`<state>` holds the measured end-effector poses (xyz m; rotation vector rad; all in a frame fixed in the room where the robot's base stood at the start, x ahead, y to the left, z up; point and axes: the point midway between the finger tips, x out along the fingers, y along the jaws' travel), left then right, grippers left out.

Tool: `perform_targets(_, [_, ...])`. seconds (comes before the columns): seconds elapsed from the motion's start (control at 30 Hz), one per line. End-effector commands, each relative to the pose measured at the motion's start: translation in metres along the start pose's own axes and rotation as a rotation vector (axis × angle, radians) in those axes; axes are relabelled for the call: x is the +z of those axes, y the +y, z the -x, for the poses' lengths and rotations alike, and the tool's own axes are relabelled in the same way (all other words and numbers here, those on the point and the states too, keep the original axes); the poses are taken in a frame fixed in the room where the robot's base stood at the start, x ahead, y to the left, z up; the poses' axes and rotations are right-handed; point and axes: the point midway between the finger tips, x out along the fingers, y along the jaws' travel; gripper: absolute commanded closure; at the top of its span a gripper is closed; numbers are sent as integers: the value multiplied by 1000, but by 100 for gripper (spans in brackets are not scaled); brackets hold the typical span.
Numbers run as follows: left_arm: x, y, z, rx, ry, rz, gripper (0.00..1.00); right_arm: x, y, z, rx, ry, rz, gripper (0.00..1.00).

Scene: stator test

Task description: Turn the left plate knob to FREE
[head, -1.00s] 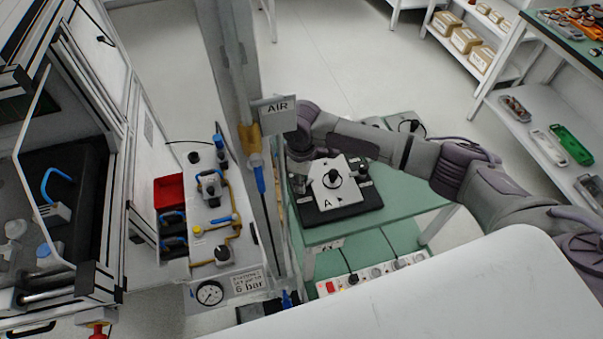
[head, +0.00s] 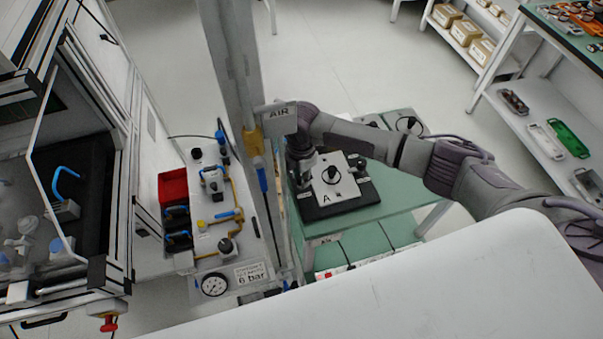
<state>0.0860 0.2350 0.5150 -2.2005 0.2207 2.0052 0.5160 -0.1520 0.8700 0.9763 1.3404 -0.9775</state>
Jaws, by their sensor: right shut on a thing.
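The plate fixture is a black base (head: 338,207) with a light plate marked A (head: 325,188) on it, standing on a green table. A black round knob (head: 331,174) sits in the plate's middle, and another dark knob (head: 357,163) sits at its right side. My right gripper (head: 304,172) points down at the plate's left side and is shut on the left plate knob, which is mostly hidden by it. I cannot read the knob's marking or its angle. My left gripper is not in view.
A pneumatic panel with a gauge (head: 214,284) and a red bin (head: 172,186) are further left. A white surface (head: 400,300) fills the front. Shelves (head: 540,130) stand at right.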

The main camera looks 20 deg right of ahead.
Motion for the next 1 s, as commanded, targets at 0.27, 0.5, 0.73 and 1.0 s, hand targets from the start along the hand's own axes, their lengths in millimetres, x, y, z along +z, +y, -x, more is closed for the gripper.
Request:
perform_targets(0.27, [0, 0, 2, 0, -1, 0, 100, -1, 1, 1, 3, 3, 116, 100])
perform_targets(0.5, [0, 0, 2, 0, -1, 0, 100, -1, 1, 1, 3, 3, 148, 100])
perform_targets(0.73, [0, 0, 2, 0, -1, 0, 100, -2, 1, 1, 3, 3, 150, 100])
perform_targets(1.0, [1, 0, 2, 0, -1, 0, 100, -1, 1, 1, 2, 3, 149, 48])
